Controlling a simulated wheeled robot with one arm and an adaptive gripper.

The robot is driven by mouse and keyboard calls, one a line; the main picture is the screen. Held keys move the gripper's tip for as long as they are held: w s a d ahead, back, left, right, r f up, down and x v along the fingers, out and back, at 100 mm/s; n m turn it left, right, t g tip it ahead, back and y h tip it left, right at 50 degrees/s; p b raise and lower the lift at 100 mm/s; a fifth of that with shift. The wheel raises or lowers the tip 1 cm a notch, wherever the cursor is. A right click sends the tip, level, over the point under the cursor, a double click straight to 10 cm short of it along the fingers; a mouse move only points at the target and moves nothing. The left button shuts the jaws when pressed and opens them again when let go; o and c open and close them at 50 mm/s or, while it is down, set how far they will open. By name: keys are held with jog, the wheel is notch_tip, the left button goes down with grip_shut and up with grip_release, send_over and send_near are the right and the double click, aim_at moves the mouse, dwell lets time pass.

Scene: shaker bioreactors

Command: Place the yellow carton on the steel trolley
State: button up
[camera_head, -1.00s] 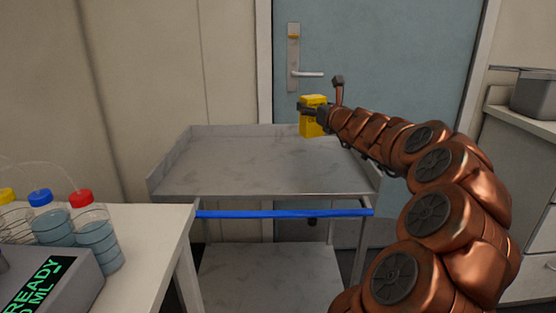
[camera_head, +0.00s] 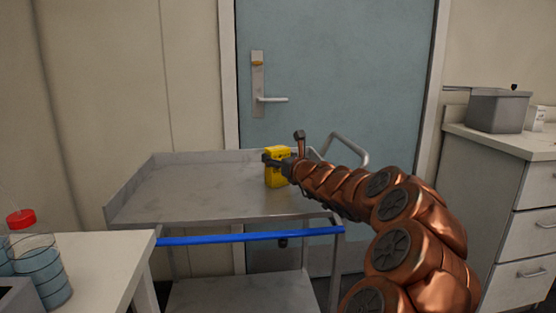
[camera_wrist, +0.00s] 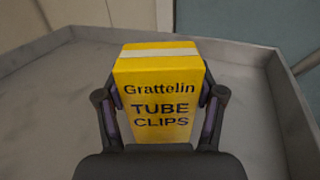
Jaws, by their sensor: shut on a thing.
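The yellow carton (camera_head: 275,168) is in my gripper (camera_head: 279,161), over the right part of the steel trolley's top shelf (camera_head: 190,190) in the head view. Whether the carton's base touches the shelf is hard to tell.
A blue bar (camera_head: 250,236) runs along the trolley's front. A white bench (camera_head: 95,265) with bottles stands at the left, close to the trolley. A blue-green door (camera_head: 340,70) is behind. The shelf's left part is clear.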

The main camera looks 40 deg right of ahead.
jog(key=shift+f, duration=0.1)
jog(key=o, duration=1.2)
jog(key=p+v, duration=0.1)
jog(key=v, duration=0.9)
jog(key=shift+s+d+p, duration=0.1)
jog(key=shift+s+p, duration=0.05)
jog(key=shift+p, duration=0.15)
jog(key=shift+v, duration=0.95)
